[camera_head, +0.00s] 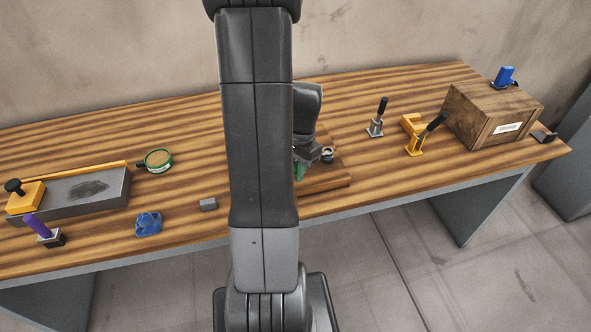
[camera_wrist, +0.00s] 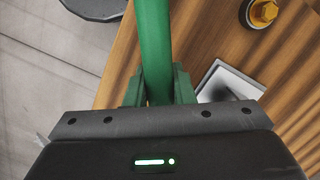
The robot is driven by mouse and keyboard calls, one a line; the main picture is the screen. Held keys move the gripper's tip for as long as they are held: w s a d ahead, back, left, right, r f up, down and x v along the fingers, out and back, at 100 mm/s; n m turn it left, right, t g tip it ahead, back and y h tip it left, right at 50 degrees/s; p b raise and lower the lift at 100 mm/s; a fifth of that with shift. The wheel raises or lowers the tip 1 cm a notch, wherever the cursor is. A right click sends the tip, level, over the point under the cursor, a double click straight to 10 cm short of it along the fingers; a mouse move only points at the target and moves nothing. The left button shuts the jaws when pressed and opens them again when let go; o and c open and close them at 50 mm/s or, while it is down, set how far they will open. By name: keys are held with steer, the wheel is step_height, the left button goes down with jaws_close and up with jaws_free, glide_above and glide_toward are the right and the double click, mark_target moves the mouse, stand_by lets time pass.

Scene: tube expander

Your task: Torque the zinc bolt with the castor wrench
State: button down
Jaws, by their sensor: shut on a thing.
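My gripper (camera_wrist: 157,88) is shut on a green bar, which looks like the handle of the castor wrench (camera_wrist: 153,40). The bar runs up out of the top of the wrist view, so its far end is hidden. A gold hex bolt head in a dark round collar, perhaps the zinc bolt (camera_wrist: 264,12), is at the top right of the wrist view, apart from the visible part of the bar. In the head view my arm covers most of the gripper and wrench; a little green (camera_head: 299,171) shows beside it above a wooden board (camera_head: 335,178).
The wooden bench (camera_head: 375,155) has a grey tray (camera_head: 110,190), a green-rimmed tin (camera_head: 158,161), blue cloth (camera_head: 149,223) and grey block (camera_head: 208,204) at left. At right are a black-handled clamp (camera_head: 376,126), yellow clamp (camera_head: 415,143) and wooden crate (camera_head: 470,122).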

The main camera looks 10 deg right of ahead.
steer(key=shift+r, duration=0.3)
steer(key=shift+r+p, duration=3.55)
steer(key=shift+r, duration=0.85)
